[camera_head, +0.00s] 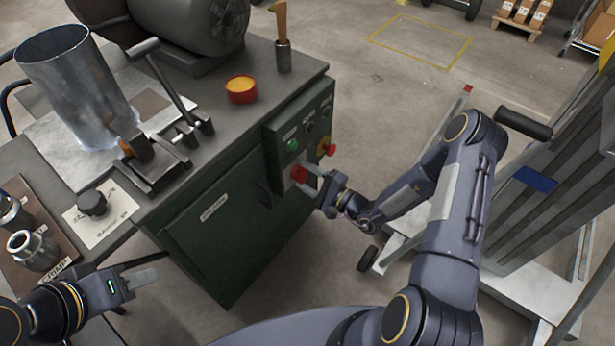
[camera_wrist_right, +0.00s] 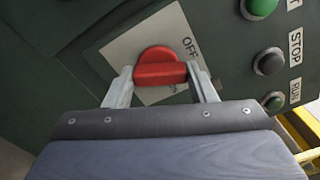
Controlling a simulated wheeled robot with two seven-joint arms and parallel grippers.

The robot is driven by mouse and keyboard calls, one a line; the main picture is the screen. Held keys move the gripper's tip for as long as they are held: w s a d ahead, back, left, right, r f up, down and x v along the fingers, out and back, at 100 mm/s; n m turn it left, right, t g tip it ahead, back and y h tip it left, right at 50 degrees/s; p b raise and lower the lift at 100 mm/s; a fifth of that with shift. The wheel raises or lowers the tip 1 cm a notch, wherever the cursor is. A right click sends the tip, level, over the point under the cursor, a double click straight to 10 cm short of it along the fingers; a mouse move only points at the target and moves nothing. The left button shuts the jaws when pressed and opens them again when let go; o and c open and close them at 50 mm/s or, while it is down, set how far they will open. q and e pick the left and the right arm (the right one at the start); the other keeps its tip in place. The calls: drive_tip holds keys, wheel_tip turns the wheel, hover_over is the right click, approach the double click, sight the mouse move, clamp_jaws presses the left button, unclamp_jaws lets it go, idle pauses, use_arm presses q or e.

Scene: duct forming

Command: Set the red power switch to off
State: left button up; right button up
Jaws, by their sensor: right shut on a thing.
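The red power switch (camera_wrist_right: 160,68) is a round knob with a raised bar, on a pale plate (camera_wrist_right: 130,52) marked OFF at its upper right. A second label below it is mostly hidden. In the right wrist view the bar lies roughly level between the fingers of my right gripper (camera_wrist_right: 163,82), which is shut on it. In the head view the switch (camera_head: 299,174) sits on the front panel of the green cabinet, with my right gripper (camera_head: 312,180) at it. My left gripper (camera_head: 147,268) is at the lower left, its fingers apart, away from the switch.
The panel has a green button (camera_wrist_right: 260,6) and STOP (camera_wrist_right: 269,61) and RUN (camera_wrist_right: 273,102) buttons beside the switch. A red-and-yellow knob (camera_head: 326,149) sticks out nearby. A metal duct (camera_head: 72,84) stands on the bench. A grey cart (camera_head: 540,200) stands at the right.

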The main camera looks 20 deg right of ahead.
drive_tip(key=n+b, duration=0.1)
drive_tip(key=n, duration=0.3)
drive_tip(key=shift+f+n, duration=0.1)
drive_tip(key=shift+n, duration=0.3)
idle(0.4)
drive_tip(key=o, duration=1)
drive_tip(key=p+v, duration=0.1)
drive_tip(key=v, duration=0.7)
